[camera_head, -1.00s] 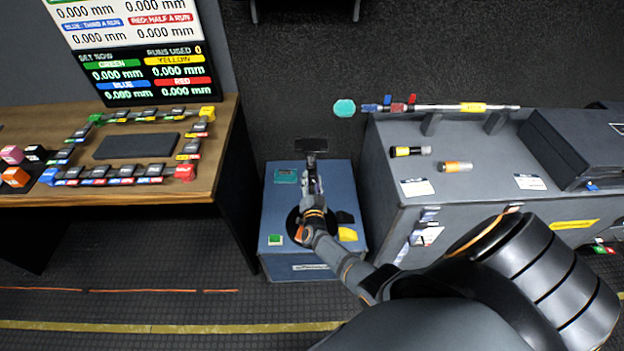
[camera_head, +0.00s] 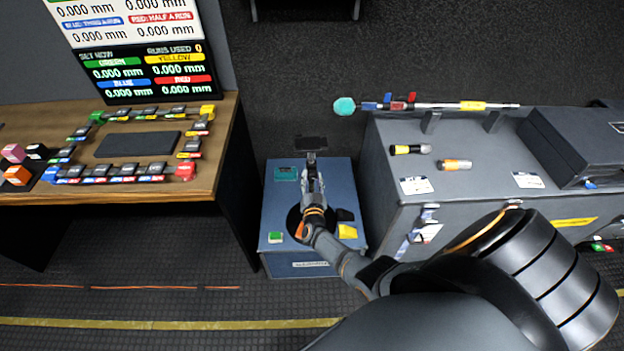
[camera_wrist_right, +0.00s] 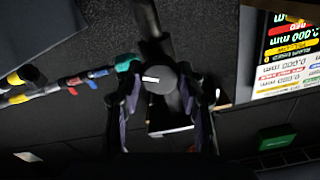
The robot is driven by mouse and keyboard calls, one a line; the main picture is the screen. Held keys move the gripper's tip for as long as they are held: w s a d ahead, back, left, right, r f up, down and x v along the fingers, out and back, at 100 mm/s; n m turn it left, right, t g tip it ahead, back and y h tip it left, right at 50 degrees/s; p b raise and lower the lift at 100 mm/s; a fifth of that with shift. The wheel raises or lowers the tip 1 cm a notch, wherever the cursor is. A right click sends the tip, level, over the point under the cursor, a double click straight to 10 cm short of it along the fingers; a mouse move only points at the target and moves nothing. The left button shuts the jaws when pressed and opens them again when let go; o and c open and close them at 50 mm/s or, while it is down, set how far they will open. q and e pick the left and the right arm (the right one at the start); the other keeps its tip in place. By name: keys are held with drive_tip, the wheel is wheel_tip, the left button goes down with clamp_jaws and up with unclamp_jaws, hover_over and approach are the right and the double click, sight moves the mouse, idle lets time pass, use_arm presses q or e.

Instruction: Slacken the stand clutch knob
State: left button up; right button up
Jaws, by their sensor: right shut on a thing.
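The stand clutch knob (camera_wrist_right: 158,78) is a dark round knob with a white mark on its face, between the fingers in the right wrist view. My right gripper (camera_head: 312,168) is shut on it, one finger on each side. In the head view the gripper hides the knob, above the blue-grey case (camera_head: 285,210). A dark flat plate (camera_head: 311,143) shows just beyond the fingertips. My left gripper is not in view.
A wooden desk (camera_head: 120,193) with a ring of small labelled blocks stands at left under a readout screen (camera_head: 150,68). A grey cabinet (camera_head: 390,185) at right carries a rod (camera_head: 440,107) and two short cylinders.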

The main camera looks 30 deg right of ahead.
drive_tip(key=o, duration=1.2)
drive_tip(key=v, duration=1.2)
drive_tip(key=shift+f, duration=0.1)
drive_tip(key=s+a+f+n+g+y, duration=0.35)
drive_tip(key=s+f, duration=0.25)
drive_tip(key=f, duration=0.4)
drive_tip(key=s+a+f+n+g+y, duration=0.2)
drive_tip(key=s+f+n+y, duration=0.3)
drive_tip(key=f, duration=0.6)
drive_tip(key=s+d+f+g, duration=0.1)
drive_tip(key=s+f+g, duration=0.2)
drive_tip(key=s, duration=0.6)
drive_tip(key=s+d+f+n+g, duration=0.1)
drive_tip(key=s+f, duration=0.3)
drive_tip(key=s, duration=0.5)
drive_tip(key=s+d+f+g, duration=0.1)
drive_tip(key=s+f+g, duration=0.3)
drive_tip(key=s, duration=0.5)
drive_tip(key=shift+s+d+f+n+g, duration=0.1)
drive_tip(key=shift+d+f+n+g, duration=0.1)
drive_tip(key=shift+f+n+g, duration=0.15)
